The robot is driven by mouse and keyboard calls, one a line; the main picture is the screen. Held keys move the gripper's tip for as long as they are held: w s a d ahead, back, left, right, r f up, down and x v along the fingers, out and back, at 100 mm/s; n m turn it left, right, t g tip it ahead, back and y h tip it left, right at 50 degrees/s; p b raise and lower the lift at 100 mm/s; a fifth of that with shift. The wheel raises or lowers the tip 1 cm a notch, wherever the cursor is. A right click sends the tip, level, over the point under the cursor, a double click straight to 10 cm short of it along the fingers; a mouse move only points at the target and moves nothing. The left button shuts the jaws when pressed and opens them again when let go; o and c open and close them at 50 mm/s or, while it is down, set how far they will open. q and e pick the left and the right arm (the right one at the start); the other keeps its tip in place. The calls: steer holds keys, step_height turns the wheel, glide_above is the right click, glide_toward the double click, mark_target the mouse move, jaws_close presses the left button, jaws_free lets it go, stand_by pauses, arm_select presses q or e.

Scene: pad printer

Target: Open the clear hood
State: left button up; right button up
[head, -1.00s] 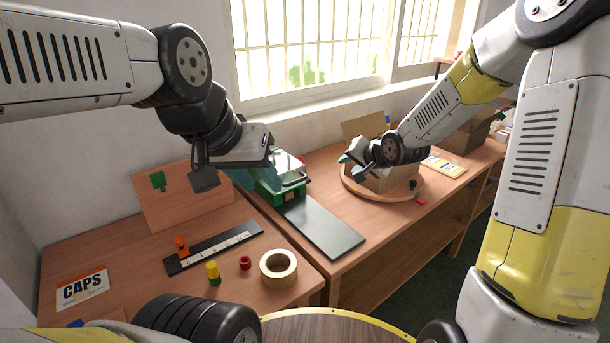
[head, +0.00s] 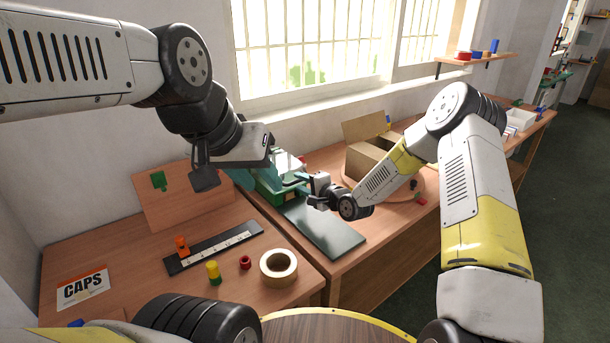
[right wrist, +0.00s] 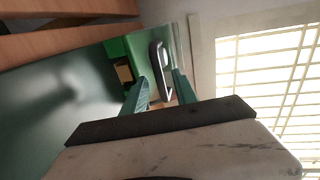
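The green pad printer (head: 268,188) stands at the back of the bench, partly hidden by my arms. Its clear hood (head: 288,162) shows as a pale see-through pane on top and looks down. My right gripper (head: 299,181) is at the printer's front right side. In the right wrist view, my right gripper (right wrist: 161,88) has its teal fingers apart, with a dark rounded bar, perhaps the hood's handle (right wrist: 156,60), just beyond and between them. I cannot tell whether they touch it.
A dark green plate (head: 325,232) lies in front of the printer. A cardboard box (head: 366,158) on a round wooden board stands to the right. A tape roll (head: 278,267), small colored caps and a black ruled strip (head: 190,257) lie on the near left table.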

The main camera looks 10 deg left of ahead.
steer(key=shift+x, duration=1.3)
jaws_close()
stand_by(0.5)
